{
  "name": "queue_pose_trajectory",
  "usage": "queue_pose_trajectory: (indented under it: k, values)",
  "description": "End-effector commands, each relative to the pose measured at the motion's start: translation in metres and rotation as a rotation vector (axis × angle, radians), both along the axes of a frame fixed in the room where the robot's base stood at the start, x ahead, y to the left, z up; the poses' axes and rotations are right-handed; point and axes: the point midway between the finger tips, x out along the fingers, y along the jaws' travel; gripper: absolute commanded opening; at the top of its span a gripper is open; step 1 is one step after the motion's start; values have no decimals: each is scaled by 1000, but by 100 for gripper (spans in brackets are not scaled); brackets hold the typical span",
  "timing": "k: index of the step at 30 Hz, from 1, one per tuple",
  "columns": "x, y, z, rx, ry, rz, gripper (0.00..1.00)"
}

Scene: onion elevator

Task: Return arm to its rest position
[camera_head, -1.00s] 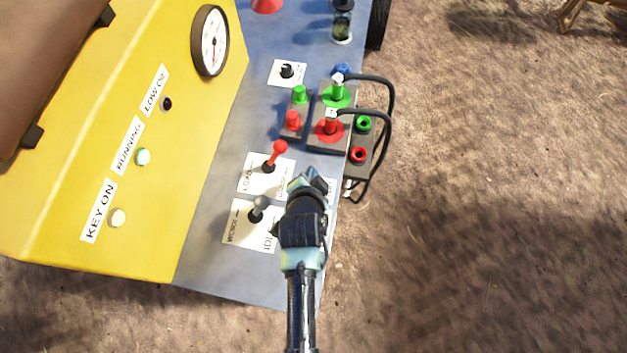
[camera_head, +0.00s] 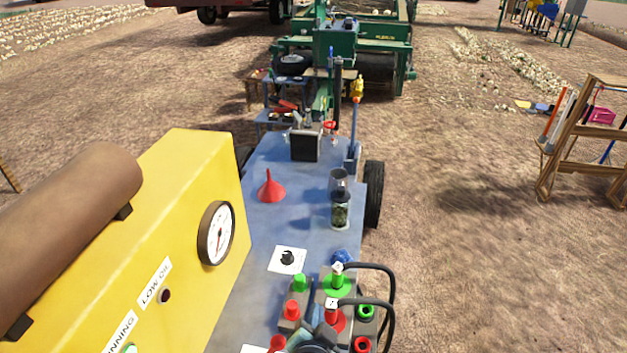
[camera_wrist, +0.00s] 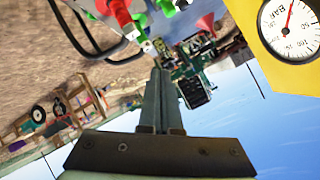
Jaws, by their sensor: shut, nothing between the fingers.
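My gripper (camera_wrist: 159,72) shows in the wrist view with its two grey fingers together and nothing between them. In the head view only a part of my arm's end shows at the bottom edge, beside the red plug (camera_head: 332,318) and below it; the rest is cut off. The fingers appear clear of the blue bench (camera_head: 262,225); I cannot tell the exact gap.
Black cables (camera_head: 390,290) loop off the bench's right side by the green plug (camera_head: 337,283). A yellow panel with a gauge (camera_head: 216,233) stands left. A red funnel (camera_head: 270,188) and a jar (camera_head: 341,211) stand farther back. Open dirt lies right.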

Motion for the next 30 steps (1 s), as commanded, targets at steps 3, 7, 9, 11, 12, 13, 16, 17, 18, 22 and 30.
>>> queue_pose_trajectory:
  k: [3,7,9,11,12,13,16,17,18,22,30]
  values:
    - [34,-3,91,-91,-183,47,0]
    - [50,-3,190,-200,-374,84,0]
    - [50,-3,244,-262,-480,97,0]
    - [46,-2,291,-318,-572,102,0]
    - [40,-1,321,-355,-632,103,0]
    - [35,0,344,-383,-678,102,0]
    - [8,2,416,-482,-833,88,0]
    - [-2,3,436,-510,-878,83,0]
    - [-16,4,462,-548,-937,73,0]
    - [-65,6,527,-656,-1100,26,0]
    - [-120,6,577,-762,-1245,-39,0]
